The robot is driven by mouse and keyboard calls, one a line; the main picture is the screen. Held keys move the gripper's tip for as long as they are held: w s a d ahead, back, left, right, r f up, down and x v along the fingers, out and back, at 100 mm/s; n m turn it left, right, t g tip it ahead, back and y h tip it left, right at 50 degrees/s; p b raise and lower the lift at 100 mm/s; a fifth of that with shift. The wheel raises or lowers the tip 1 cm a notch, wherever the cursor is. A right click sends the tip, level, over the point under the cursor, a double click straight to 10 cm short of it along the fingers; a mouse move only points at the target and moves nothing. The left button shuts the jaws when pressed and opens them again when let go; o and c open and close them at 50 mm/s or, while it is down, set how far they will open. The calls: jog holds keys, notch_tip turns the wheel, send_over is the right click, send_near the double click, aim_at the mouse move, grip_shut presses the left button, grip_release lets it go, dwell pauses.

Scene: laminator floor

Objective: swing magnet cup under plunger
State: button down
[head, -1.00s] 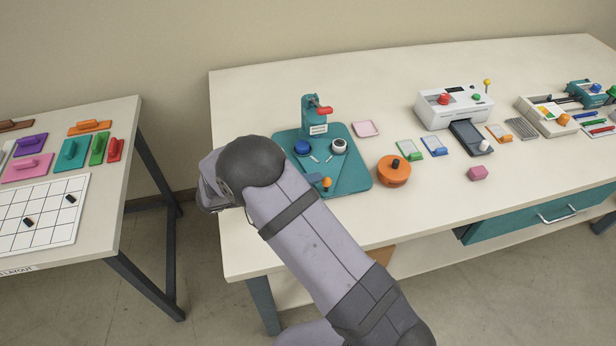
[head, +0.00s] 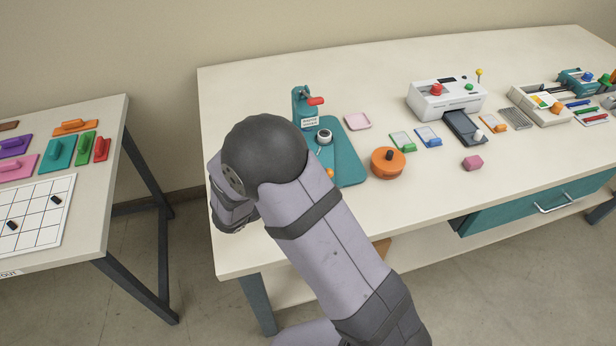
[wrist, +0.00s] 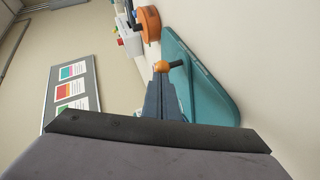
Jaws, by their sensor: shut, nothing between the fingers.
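The teal badge press stands on its teal base plate (head: 350,165), with a red-handled upright (head: 303,104) at the back. A white-rimmed cup with a dark centre (head: 324,137) sits in front of the upright. The blue cup seen earlier on its left is hidden behind my arm. An orange knob (head: 329,173) shows at the arm's edge; in the wrist view it (wrist: 161,66) stands on a short stem over the teal plate (wrist: 205,85). My gripper (wrist: 160,82) is shut and empty, its fingertips close to the knob; contact cannot be told. My arm hides it in the head view.
A round orange tool (head: 389,163) and a pink tray (head: 358,121) lie right of the press. A white laminator (head: 446,98) stands farther right. A side table (head: 100,205) with coloured blocks is at the left, across a gap.

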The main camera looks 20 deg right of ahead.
aim_at(330, 174)
jog(key=shift+s+d+f+b, duration=0.1)
jog(key=shift+s+d+b, duration=0.05)
jog(key=shift+d+b, duration=1.15)
jog(key=shift+s+d+f+b, duration=0.15)
jog(key=shift+d+b, duration=0.6)
jog(key=shift+b, duration=1)
jog(key=shift+w+d+r+b, duration=0.1)
jog(key=shift+d+b, duration=0.6)
jog(key=shift+b, duration=0.45)
jog(key=shift+w+d+r+b, duration=0.1)
jog(key=shift+d+b, duration=0.3)
jog(key=shift+b, duration=0.15)
jog(key=shift+r, duration=0.1)
jog(key=shift+a+r, duration=0.2)
jog(key=shift+a, duration=0.1)
jog(key=v, duration=0.3)
jog(key=shift+w+a+r, duration=0.1)
jog(key=shift+a+r, duration=0.25)
jog(key=shift+a, duration=0.05)
jog(key=s+a+r+b, duration=0.1)
jog(key=s+a+r, duration=0.2)
jog(key=s, duration=0.5)
jog(key=shift+s+a, duration=0.2)
jog(key=shift+s, duration=0.05)
